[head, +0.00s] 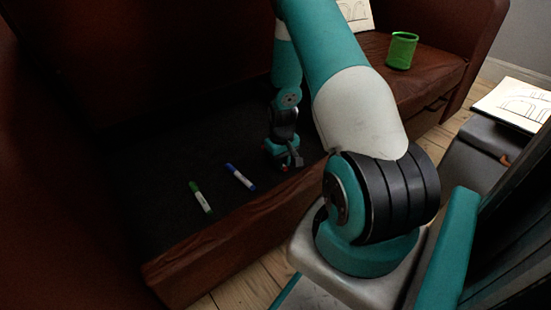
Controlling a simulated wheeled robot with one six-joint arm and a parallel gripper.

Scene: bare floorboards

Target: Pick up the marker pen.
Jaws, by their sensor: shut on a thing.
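My gripper (285,163) is low over the dark seat of the brown leather sofa, near its front edge. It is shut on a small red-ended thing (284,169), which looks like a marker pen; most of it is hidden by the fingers. A white marker pen with a blue cap (240,178) lies on the seat to the left of my gripper. A white marker pen with a green cap (201,197) lies further left. Both lie apart from my gripper.
The sofa's front rail (235,232) runs below the dark seat (150,185). A green cup (402,51) stands on the brown seat at upper right. A paper with a drawing (515,100) lies at right, and another (356,14) at the top. Bare floorboards (240,282) show in front.

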